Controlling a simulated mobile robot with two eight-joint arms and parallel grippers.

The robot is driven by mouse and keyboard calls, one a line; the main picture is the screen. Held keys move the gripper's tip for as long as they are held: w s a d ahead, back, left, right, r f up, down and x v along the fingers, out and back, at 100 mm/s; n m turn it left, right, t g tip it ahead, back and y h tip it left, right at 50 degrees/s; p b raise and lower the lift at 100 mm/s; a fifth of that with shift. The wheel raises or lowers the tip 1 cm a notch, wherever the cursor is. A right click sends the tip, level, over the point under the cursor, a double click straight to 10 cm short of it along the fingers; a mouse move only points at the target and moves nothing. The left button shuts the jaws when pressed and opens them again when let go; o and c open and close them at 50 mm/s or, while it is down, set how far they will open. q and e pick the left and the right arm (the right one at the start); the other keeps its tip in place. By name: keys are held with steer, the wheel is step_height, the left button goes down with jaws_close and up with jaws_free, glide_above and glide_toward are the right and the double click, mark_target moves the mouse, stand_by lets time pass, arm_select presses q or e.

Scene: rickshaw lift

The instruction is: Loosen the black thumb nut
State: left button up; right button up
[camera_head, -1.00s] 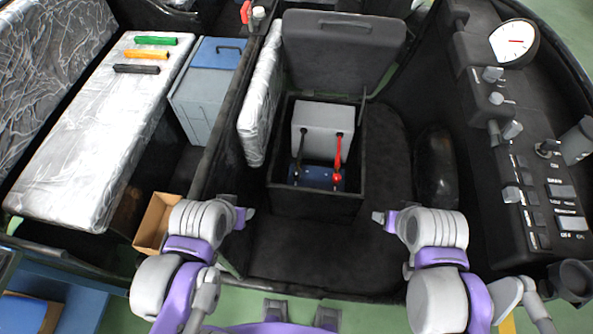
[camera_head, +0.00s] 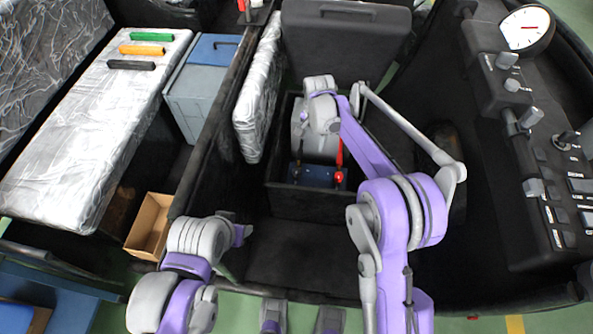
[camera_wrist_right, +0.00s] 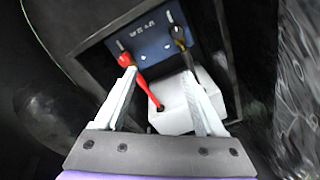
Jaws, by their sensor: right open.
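The black clamp and cable end (camera_wrist_right: 178,34), where the black thumb nut would be, is on the blue battery (camera_wrist_right: 150,38) in the right wrist view; the nut itself is too small to make out. A red clamp and cable (camera_wrist_right: 127,60) is on the other side. My right gripper (camera_wrist_right: 158,80) is open and empty above the box, its fingers apart and pointing toward the battery. In the head view my right arm covers part of the box, and its fingertips are hidden. My left gripper (camera_head: 241,233) hangs left of the box, apart from it.
A pale block (camera_wrist_right: 184,104) stands beside the battery. The black box (camera_head: 315,204) has walls around both, and its lid (camera_head: 345,40) stands open behind. A control panel (camera_head: 535,150) is at right, and a silver cushion (camera_head: 258,90) at left.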

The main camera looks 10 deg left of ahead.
steer(key=m, duration=0.1)
glide_above(297, 170)
step_height(297, 170, down, 9)
steer(key=shift+g, duration=0.4)
step_height(297, 170, down, 11)
steer(key=shift+w+a+r+b, duration=0.1)
steer(key=shift+b, duration=0.3)
jaws_close()
